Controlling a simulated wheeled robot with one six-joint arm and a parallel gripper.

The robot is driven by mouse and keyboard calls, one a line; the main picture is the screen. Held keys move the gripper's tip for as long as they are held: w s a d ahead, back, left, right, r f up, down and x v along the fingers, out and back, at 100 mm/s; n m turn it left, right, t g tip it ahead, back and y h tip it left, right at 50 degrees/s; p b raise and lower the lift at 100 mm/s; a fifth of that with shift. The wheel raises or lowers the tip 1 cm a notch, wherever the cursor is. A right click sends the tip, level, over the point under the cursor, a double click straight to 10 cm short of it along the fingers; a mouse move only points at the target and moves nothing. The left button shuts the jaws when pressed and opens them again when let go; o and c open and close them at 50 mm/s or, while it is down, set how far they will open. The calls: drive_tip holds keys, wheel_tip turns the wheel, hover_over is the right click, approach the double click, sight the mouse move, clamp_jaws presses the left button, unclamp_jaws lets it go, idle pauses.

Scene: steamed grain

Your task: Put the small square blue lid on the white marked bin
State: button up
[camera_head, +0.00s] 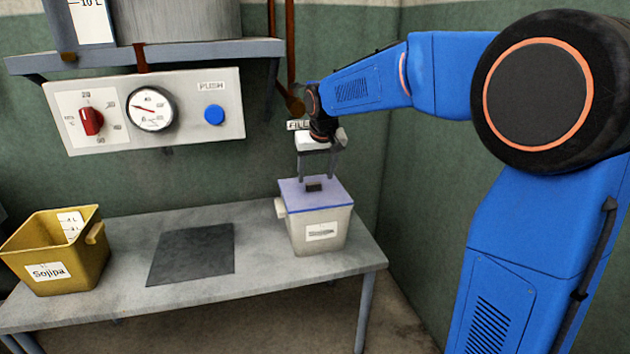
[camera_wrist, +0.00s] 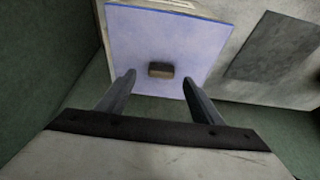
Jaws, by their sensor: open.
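The blue square lid (camera_head: 304,194) lies flat on top of the white marked bin (camera_head: 321,234), at the right end of the table. The lid has a small dark knob, and the bin has a label on its front. The lid also shows in the wrist view (camera_wrist: 175,35), with the knob near its middle. My gripper (camera_head: 316,179) is just above the lid, pointing down. Its fingers (camera_wrist: 158,82) are spread to either side of the knob and apart from it. Most of the bin is hidden under the lid in the wrist view.
A yellow bin (camera_head: 85,262) labelled Sojipa stands at the table's left. A dark square mat (camera_head: 192,254) lies mid-table. A control panel (camera_head: 185,112) with a red knob, a gauge and a blue button is on the wall below a shelf (camera_head: 150,55). Pipes run behind my arm.

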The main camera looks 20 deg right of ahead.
drive_tip(key=v, duration=1.3)
drive_tip(key=s+d+f, duration=0.2)
drive_tip(key=s+f, duration=0.4)
drive_tip(key=s, duration=0.6)
drive_tip(key=s+d+f, duration=0.2)
drive_tip(key=s+f, duration=0.4)
drive_tip(key=s, duration=0.6)
drive_tip(key=s+d+f, duration=0.3)
drive_tip(key=s+f, duration=0.4)
drive_tip(key=s, duration=0.5)
